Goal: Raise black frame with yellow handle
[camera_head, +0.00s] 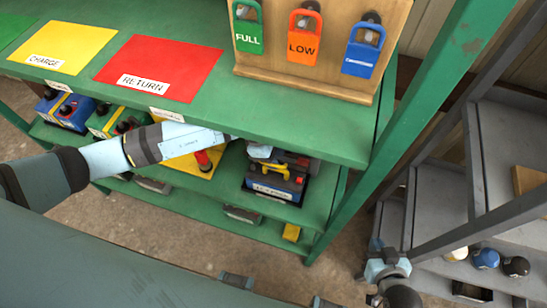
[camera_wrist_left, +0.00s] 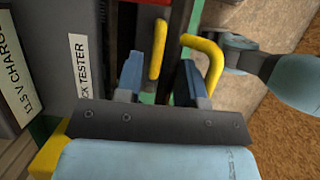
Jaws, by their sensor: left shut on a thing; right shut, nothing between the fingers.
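The black frame with the yellow handle (camera_head: 280,171) stands on the lower green shelf, below the front edge of the upper one. A labelled dark box (camera_head: 273,190) is at the same spot, and its "tester" label (camera_wrist_left: 78,62) shows in the left wrist view. My left gripper (camera_head: 262,152) reaches in from the left and is at the handle. In the left wrist view its blue fingers (camera_wrist_left: 162,84) straddle this area, close to the yellow bars (camera_wrist_left: 158,48); the exact contact is hard to see. My right gripper (camera_head: 376,246) is shut and empty at lower right, away from the frame.
The upper green shelf (camera_head: 250,115) overhangs the lower one closely. A green post (camera_head: 430,105) stands to the right. Blue and green units (camera_head: 68,112) sit at left. Grey shelving (camera_head: 445,205) with several small round items is at far right.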

